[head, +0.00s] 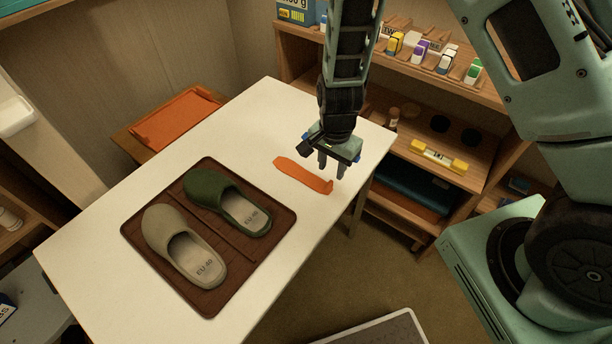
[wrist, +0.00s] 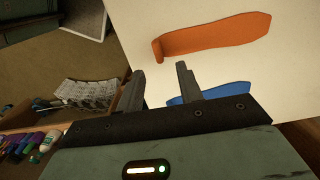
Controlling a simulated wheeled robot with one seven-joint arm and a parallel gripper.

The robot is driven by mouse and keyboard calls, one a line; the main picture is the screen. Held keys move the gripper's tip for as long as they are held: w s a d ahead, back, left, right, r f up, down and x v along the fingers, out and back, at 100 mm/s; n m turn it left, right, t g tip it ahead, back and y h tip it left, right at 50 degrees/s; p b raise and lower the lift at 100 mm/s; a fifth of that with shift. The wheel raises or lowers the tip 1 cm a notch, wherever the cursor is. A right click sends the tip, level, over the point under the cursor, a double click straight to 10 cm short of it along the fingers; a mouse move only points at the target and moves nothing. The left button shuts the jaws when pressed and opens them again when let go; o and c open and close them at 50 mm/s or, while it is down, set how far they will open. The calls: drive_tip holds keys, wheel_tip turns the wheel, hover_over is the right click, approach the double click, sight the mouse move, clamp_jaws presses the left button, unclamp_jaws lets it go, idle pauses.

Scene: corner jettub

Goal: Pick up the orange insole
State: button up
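The orange insole (head: 300,174) lies flat on the white table, with a small upturned lip at its right end. In the wrist view the orange insole (wrist: 222,34) lies beyond the fingertips, with the lip at its left end. My gripper (head: 332,168) is over the table beside the insole's lipped end, pointing down. Its two fingers (wrist: 161,74) stand apart with nothing between them. A blue insole (wrist: 212,93) lies on the table, partly hidden behind my gripper in the wrist view.
A brown mat (head: 275,226) on the table bears a green slipper (head: 208,188) and a beige slipper (head: 172,240). An orange tray (head: 175,118) stands beyond the table's left edge. A wooden shelf unit (head: 408,69) with small goods stands behind at the right.

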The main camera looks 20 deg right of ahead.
sight(329, 184)
drive_tip(key=shift+s+a+f+p, duration=0.1)
drive_tip(key=shift+a+f+p, duration=0.05)
drive_tip(key=shift+f, duration=1.15)
drive_tip(key=shift+s+a+f+p, duration=0.1)
drive_tip(key=shift+f+p, duration=0.05)
drive_tip(key=shift+f, duration=1.15)
clamp_jaws()
